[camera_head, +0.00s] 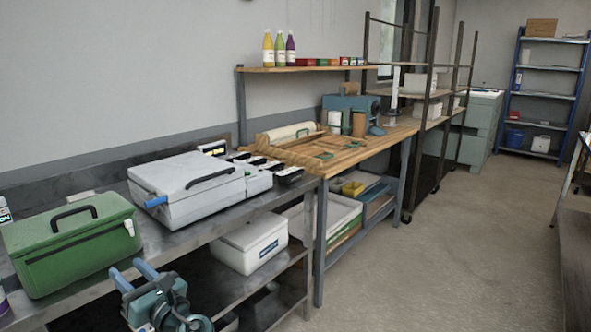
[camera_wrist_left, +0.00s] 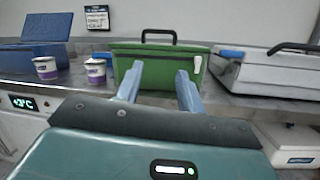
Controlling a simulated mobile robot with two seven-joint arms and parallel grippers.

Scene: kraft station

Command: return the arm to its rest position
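My left gripper (camera_head: 128,270) shows at the lower left of the head view, in front of the metal bench. Its two blue fingers are apart with nothing between them. In the left wrist view the open fingers (camera_wrist_left: 158,82) point toward a green box (camera_wrist_left: 158,68) with a dark handle, and a gap seems to lie between them and it. The same green box (camera_head: 72,240) sits on the bench in the head view, beyond the gripper. My right gripper is not in view.
A grey case (camera_head: 185,185) stands on the metal bench (camera_head: 225,232), with a white box (camera_head: 250,241) on the shelf below. Two small cups (camera_wrist_left: 95,70) and a blue box (camera_wrist_left: 35,62) stand left of the green box. The floor (camera_head: 455,250) to the right is clear.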

